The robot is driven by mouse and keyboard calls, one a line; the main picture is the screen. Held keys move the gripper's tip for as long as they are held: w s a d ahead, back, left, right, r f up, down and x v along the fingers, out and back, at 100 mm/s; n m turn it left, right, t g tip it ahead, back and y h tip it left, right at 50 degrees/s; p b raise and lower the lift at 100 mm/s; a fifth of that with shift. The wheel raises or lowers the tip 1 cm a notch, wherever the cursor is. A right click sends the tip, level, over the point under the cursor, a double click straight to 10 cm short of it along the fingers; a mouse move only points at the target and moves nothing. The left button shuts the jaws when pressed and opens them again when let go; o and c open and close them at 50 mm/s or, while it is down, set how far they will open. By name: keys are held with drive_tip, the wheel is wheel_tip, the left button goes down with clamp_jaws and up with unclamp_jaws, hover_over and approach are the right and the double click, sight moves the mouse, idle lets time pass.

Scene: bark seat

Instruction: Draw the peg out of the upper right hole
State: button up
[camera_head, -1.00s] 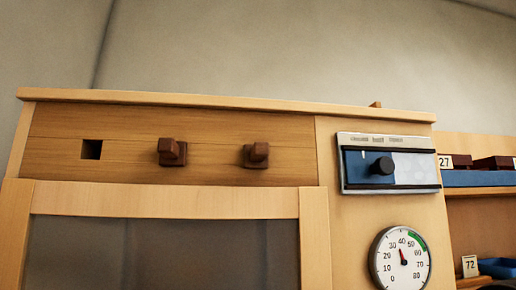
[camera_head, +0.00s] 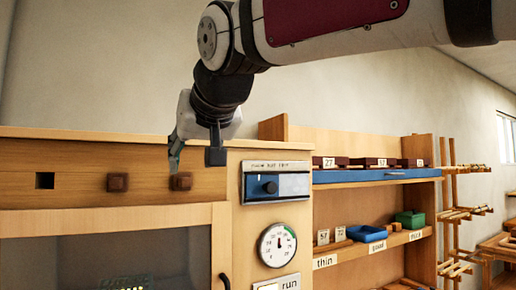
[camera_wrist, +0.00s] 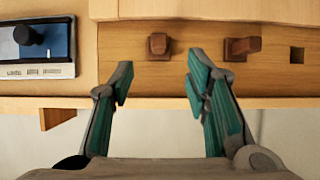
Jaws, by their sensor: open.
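The right-hand brown wooden peg (camera_head: 181,181) sits in the upper wooden board (camera_head: 80,160). It also shows in the wrist view (camera_wrist: 159,46), seated in the board just beyond and between the fingertips. My gripper (camera_head: 195,160) is in front of the board, slightly above and right of this peg. In the wrist view my gripper (camera_wrist: 158,76) has its green-padded fingers apart, with nothing between them. The middle peg (camera_head: 117,182) stands in the board to the left. An empty square hole (camera_head: 45,180) is at the far left.
A panel with a black knob (camera_head: 269,187) and a round dial (camera_head: 277,245) are right of the pegs. The cabinet's top ledge (camera_head: 60,132) runs above the board. Shelves with a blue tray (camera_head: 366,233) stand farther right.

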sight(185, 183)
drive_tip(key=shift+b+x, duration=1.15)
drive_tip(key=shift+x, duration=4.25)
drive_tip(key=shift+c, duration=0.5)
drive_tip(key=shift+d, duration=0.1)
clamp_jaws()
drive_tip(key=s+d+p, duration=0.1)
drive_tip(key=s+d, duration=0.4)
drive_tip(key=s, duration=0.3)
drive_tip(key=shift+s+d, duration=0.2)
drive_tip(key=shift+s, duration=0.2)
drive_tip(key=shift+w, duration=0.1)
